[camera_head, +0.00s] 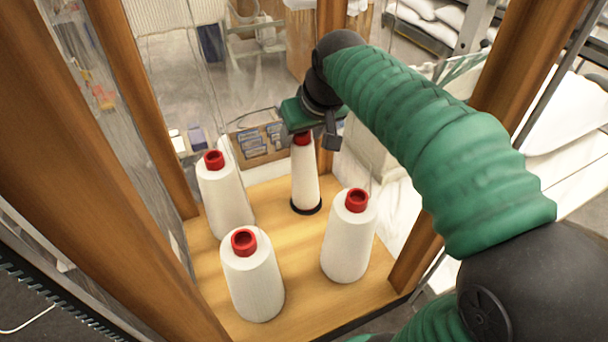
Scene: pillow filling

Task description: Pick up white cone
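Several white cones with red tops stand upright on a wooden shelf. One is at the back left (225,200), one at the front left (253,282) and one at the right (349,243). A slimmer white cone (305,183) stands at the back with a dark ring at its base. My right gripper (309,134) comes from above and is at the red top of this slim cone. One dark finger shows just right of the red top; the rest is hidden behind the green wrist, so its grip cannot be seen. My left gripper is not in view.
The wooden shelf (290,238) has wooden posts at its corners, including a near left post (75,150) and a right post (520,75). A box with blue labels (260,143) is behind the cones. Bare shelf lies between the cones.

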